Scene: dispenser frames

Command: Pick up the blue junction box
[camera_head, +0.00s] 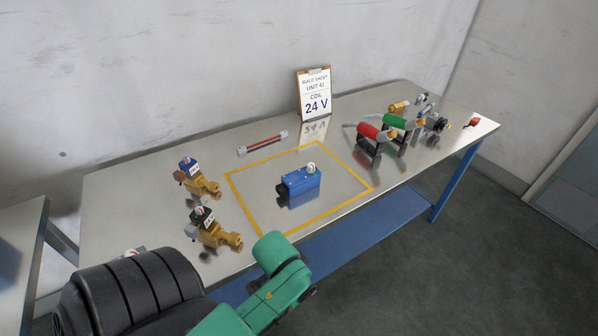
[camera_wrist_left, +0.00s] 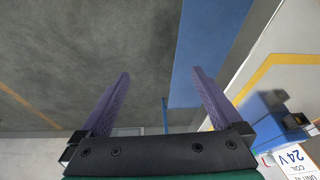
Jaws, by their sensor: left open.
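The blue junction box (camera_head: 301,182) sits on the metal table inside a yellow taped square (camera_head: 254,162), with a small white and dark fitting on its top. It also shows at the right edge of the left wrist view (camera_wrist_left: 262,104), partly cut off from clear sight. My left gripper (camera_wrist_left: 161,74) is open and empty in the left wrist view, with its two purple fingers spread. It is apart from the box, with floor and the table's front side behind the fingers. My green arm covers the table's front edge in the head view. My right gripper is not in view.
Two brass valves (camera_head: 203,184) (camera_head: 211,236) stand left of the square. Red (camera_head: 369,132) and green (camera_head: 394,121) parts and brass fittings crowd the right. A blue shelf (camera_head: 365,229) is below.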

